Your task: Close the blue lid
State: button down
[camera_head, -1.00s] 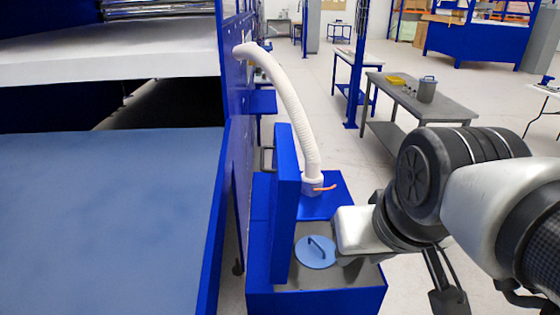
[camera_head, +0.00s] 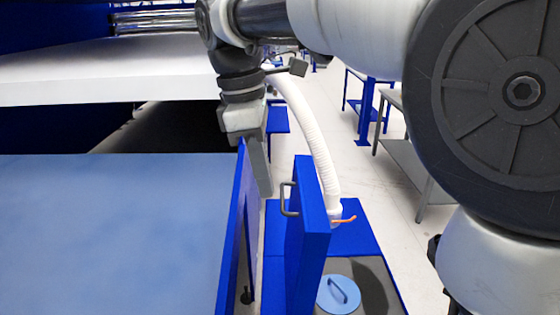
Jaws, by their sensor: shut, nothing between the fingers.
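The blue lid (camera_head: 309,240) stands upright on its edge, swung open on the left side of the blue box (camera_head: 345,228). A grey bar handle (camera_head: 286,200) is on its left face. My gripper (camera_head: 262,185) is shut and empty, pointing down. In the picture it is just left of the lid and its handle, beside the blue side wall of the machine. I see no contact with the lid, but depth is hard to judge. The open box top shows a grey surface with a round light-blue cover (camera_head: 338,295) that has a small handle.
The machine's blue bed (camera_head: 110,235) fills the left. A grey table (camera_head: 415,175) stands behind, partly hidden by my arm.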

jog(key=d+f, duration=0.5)
jog(key=f, duration=0.5)
jog(key=shift+d, duration=0.25)
